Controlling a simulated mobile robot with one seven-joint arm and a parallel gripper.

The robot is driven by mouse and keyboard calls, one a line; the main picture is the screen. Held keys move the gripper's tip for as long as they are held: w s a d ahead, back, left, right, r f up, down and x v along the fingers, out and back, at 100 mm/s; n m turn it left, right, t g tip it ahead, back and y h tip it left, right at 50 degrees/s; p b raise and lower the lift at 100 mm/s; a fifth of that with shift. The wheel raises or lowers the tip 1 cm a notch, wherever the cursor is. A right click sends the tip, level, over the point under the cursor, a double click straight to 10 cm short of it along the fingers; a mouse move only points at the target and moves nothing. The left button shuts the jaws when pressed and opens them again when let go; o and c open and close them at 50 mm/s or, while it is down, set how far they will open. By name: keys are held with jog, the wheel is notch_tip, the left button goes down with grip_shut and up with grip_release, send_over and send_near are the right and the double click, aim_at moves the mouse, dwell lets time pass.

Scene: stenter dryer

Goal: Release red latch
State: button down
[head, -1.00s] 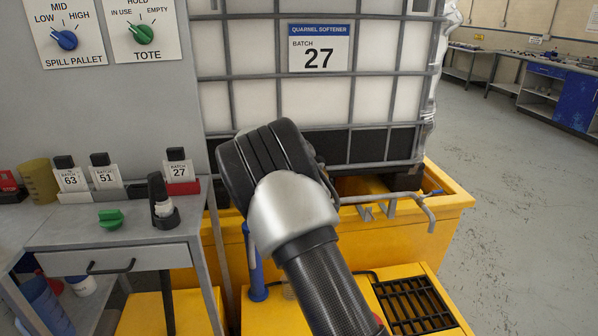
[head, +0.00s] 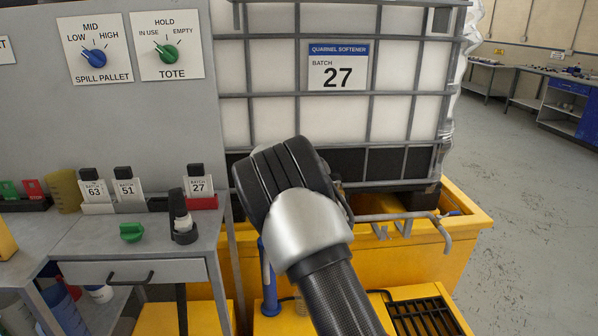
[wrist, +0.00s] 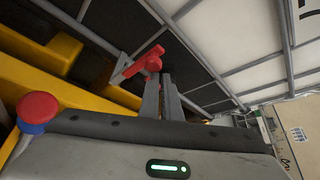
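The red latch (wrist: 143,64) is in the wrist view, a short bar with a rounded hub in front of the dark base of the caged tote. My gripper (wrist: 160,80) has its two grey fingers pointing at it. The fingertips are close to the hub, with only a narrow gap between them. I cannot tell whether they touch the latch or hold it. In the head view my wrist hides the gripper fingers and the latch, in front of the white tote (head: 268,115) labelled Batch 27.
A yellow spill pallet (head: 425,259) stands under the tote, with a bent grey pipe (head: 400,217) along its front. A blue upright handle (head: 267,275) stands beside my arm. A grey bench (head: 80,238) with batch tags and a green knob (head: 131,232) is at the left. Open floor lies right.

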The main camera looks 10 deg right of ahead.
jog(key=shift+r, duration=0.4)
jog(key=f+v, duration=0.1)
jog(key=v, duration=1.6)
jog(key=shift+s, duration=0.25)
jog(key=shift+r, duration=0.1)
